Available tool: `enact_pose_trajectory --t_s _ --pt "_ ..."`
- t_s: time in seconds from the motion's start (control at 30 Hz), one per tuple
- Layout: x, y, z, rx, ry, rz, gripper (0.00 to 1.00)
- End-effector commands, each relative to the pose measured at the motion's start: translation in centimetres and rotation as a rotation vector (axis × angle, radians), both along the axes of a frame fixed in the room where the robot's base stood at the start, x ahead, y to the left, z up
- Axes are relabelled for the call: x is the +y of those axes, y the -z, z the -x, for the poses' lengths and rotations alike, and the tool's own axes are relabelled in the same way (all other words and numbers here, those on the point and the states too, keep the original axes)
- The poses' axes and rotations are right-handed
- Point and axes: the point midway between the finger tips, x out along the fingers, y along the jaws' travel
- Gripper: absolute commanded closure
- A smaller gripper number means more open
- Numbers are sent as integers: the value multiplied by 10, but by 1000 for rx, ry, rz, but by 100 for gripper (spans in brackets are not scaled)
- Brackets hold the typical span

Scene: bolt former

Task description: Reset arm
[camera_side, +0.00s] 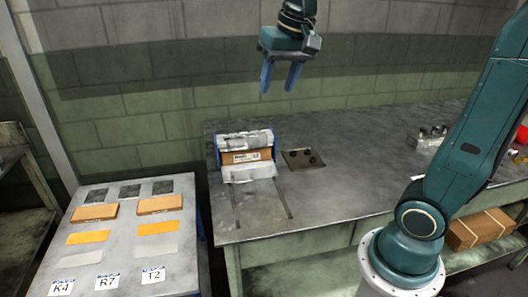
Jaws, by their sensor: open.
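My gripper (281,77) hangs at the top middle, high above the workbench (350,150). Its two blue fingers point down and are apart, with nothing between them. Below and to its left, a blue-sided box-like fixture (246,155) stands on the bench with grey pieces and a brown block in it.
A lower table (125,250) at left holds two brown blocks, orange and grey patches, dark squares and labels K4, R7 and T2. A grey block with posts (432,137) stands on the bench at right. A cardboard box (478,229) sits on the lower shelf.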

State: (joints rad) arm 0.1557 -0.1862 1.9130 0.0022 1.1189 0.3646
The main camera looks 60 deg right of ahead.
Motion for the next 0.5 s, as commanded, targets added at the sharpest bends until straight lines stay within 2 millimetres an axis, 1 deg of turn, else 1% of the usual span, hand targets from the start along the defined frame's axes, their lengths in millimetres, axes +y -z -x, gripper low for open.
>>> enact_pose_trajectory --t_s 0.03,0.27,0.5 --pt "6 1 13 -13 -35 8 54" --pt "26 14 61 -68 -188 53 54" --pt "42 38 109 -128 -345 103 54"
